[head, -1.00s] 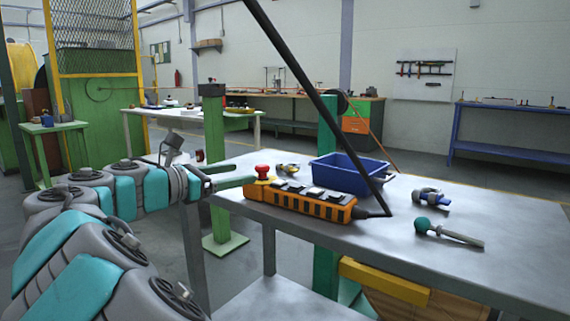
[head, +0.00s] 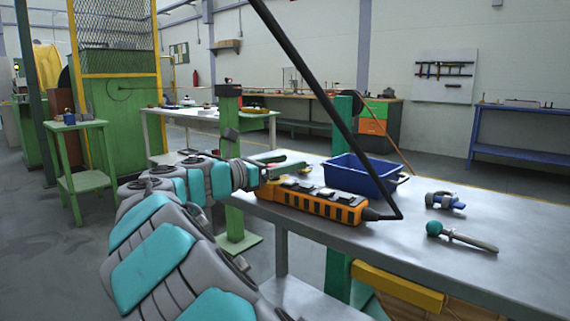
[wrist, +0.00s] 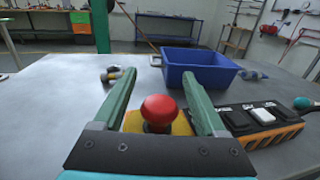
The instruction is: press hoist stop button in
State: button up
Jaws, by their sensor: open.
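The hoist pendant (head: 318,203) is an orange and black control box lying on the grey table, with a row of dark and light buttons along its top. In the wrist view its buttons show at the right (wrist: 262,116). The red mushroom stop button (wrist: 159,109) stands on the pendant's yellow end. My gripper (wrist: 160,92) is open, with one green finger on each side of the red button and gaps between. In the head view my gripper (head: 280,162) is at the pendant's left end, and my wrist hides the red button there.
A blue bin (head: 358,176) stands behind the pendant. A blue-handled clamp-like tool (head: 445,200) and a green-knobbed tool (head: 460,236) lie to the right on the grey table (head: 500,220). A dark slanting pole (head: 325,105) runs down to the pendant's right end.

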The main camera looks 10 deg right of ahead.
grip_shut()
dwell(0.5)
dwell(0.8)
